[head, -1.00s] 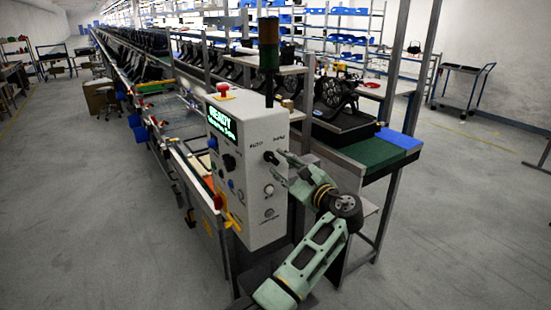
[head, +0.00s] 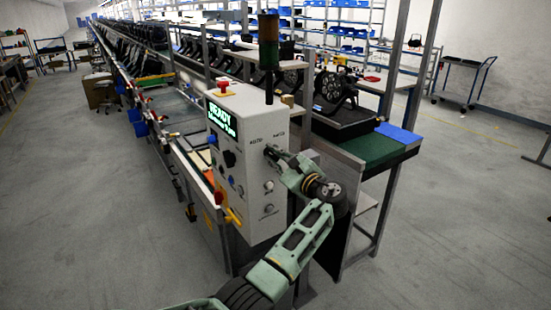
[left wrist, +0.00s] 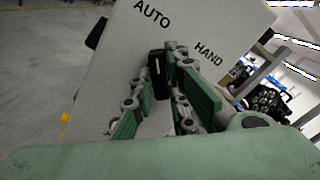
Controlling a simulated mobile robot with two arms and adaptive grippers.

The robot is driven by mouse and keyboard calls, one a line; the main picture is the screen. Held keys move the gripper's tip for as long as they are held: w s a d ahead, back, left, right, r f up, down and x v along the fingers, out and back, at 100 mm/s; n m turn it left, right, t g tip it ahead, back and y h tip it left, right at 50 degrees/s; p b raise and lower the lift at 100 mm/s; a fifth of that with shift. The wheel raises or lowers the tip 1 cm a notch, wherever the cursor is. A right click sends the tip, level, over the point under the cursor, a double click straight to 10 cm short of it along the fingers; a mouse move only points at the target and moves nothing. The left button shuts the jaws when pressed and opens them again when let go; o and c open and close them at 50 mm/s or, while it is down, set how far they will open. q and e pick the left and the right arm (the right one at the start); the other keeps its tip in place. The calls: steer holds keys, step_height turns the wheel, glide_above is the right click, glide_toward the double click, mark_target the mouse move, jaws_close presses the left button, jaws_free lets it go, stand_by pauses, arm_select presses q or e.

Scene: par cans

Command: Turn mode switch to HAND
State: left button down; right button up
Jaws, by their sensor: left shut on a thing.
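The mode switch is a black knob (left wrist: 158,72) on the white control box (head: 262,225), below the printed words AUTO and HAND. In the left wrist view it stands between my left gripper's green-padded fingers (left wrist: 162,98), with AUTO at its upper left and HAND at its upper right. My left gripper (head: 271,153) is shut on the knob and hides it in the head view. The knob looks upright in the wrist picture, while the lettering is tilted; I cannot tell its exact setting. My right gripper is not in view.
The box's left face has a lit READY display (head: 222,120), knobs and buttons. A red button (head: 223,88) and a stack light (head: 268,42) stand on top. A conveyor with a green and blue end (head: 385,146) lies behind. Floor at the right is open.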

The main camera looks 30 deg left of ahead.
arm_select(q)
steer(key=shift+r+m+p, duration=0.15)
steer(key=shift+m+p, duration=0.25)
steer(key=shift+p, duration=0.35)
steer(key=m+p, duration=0.6)
steer(key=p, duration=0.2)
steer(key=shift+r, duration=0.1)
steer(key=shift+m+p, duration=0.4)
steer(key=shift+m, duration=0.3)
steer(key=m+p, duration=0.1)
steer(key=m, duration=0.1)
steer(key=shift+s+m, duration=0.1)
steer(key=shift+m, duration=0.2)
steer(key=m, duration=0.4)
steer(key=shift+f+m, duration=0.25)
steer(key=shift+m, duration=0.45)
